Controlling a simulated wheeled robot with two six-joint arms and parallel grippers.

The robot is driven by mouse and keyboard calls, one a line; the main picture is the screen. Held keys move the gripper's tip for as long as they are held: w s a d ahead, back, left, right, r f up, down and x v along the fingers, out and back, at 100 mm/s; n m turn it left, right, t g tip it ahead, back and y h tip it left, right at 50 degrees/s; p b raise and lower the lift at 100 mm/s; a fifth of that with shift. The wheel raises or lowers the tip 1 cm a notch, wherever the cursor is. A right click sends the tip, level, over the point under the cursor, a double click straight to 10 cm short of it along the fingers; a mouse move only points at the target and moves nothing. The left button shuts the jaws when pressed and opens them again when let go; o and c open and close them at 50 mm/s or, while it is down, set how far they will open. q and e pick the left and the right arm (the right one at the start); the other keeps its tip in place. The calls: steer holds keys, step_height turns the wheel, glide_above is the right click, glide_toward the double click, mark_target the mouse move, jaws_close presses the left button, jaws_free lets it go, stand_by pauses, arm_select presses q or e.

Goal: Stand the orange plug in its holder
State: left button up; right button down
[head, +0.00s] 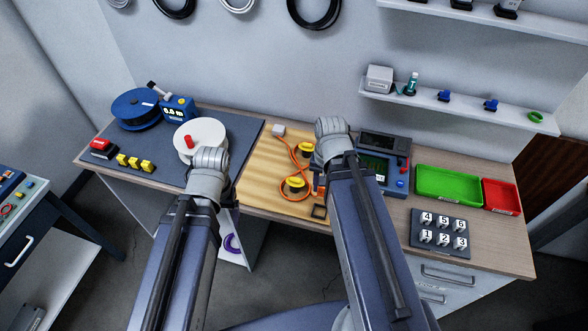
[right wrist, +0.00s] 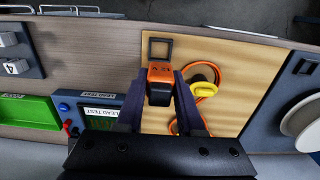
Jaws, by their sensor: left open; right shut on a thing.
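The orange plug (right wrist: 160,72), with a dark lower body, is between the fingers of my right gripper (right wrist: 160,88) in the right wrist view.
An orange cable (head: 284,153) runs from a white box (head: 278,130) around yellow-topped posts (head: 295,182). A lead tester (head: 382,172) and green tray (head: 449,184) stand right of the board. A white reel (head: 205,133) and blue reel (head: 136,108) are at left.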

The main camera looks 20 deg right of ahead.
steer(key=shift+f+b, duration=3)
steer(key=shift+f, duration=0.2)
steer(key=shift+f, duration=0.15)
steer(key=shift+f+b, duration=1.25)
steer(key=shift+b, duration=0.15)
steer(key=shift+f+b, duration=0.85)
steer(key=shift+c, duration=2.2)
jaws_free()
steer(key=shift+r, duration=0.1)
step_height(320, 180, up, 8)
steer(key=p, duration=0.8)
